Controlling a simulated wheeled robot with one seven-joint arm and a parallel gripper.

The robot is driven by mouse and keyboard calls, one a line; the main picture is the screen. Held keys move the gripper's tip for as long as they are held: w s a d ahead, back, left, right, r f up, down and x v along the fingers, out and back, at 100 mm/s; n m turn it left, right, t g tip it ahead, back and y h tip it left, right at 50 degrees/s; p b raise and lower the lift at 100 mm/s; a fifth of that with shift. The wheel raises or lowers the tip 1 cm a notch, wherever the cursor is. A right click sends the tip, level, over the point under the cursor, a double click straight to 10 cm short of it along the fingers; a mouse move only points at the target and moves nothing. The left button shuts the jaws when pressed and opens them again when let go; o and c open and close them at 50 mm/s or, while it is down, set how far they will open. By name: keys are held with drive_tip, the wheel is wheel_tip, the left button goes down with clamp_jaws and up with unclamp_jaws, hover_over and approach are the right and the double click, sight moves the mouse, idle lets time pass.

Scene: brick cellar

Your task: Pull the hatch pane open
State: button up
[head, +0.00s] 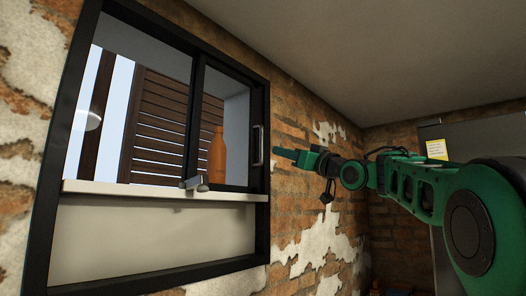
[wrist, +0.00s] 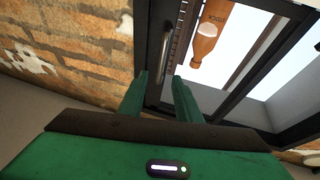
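The hatch pane (head: 239,118) is a glass pane in a black frame, at the right of the black-framed hatch in the head view. Its upright metal bar handle (head: 258,145) is on the pane's right edge; the handle also shows in the wrist view (wrist: 164,57). My gripper (head: 280,153) is just right of the handle in the head view. In the wrist view, my gripper (wrist: 158,78) has its two green fingers apart with nothing between them. The handle appears ahead of the gap between the fingertips. I cannot tell whether a finger touches it.
An orange bottle (head: 217,152) stands behind the pane; it also shows in the wrist view (wrist: 208,38). A small metal object (head: 195,183) sits on the pale sill (head: 120,188). Brick wall (head: 308,120) surrounds the hatch. A grey cabinet (head: 470,143) with a yellow note stands at right.

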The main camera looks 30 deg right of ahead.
drive_tip(key=x, duration=0.7)
drive_tip(key=r+x, duration=0.1)
drive_tip(key=x, duration=0.3)
drive_tip(key=shift+s+a, duration=0.15)
drive_tip(key=shift+s, duration=0.1)
clamp_jaws()
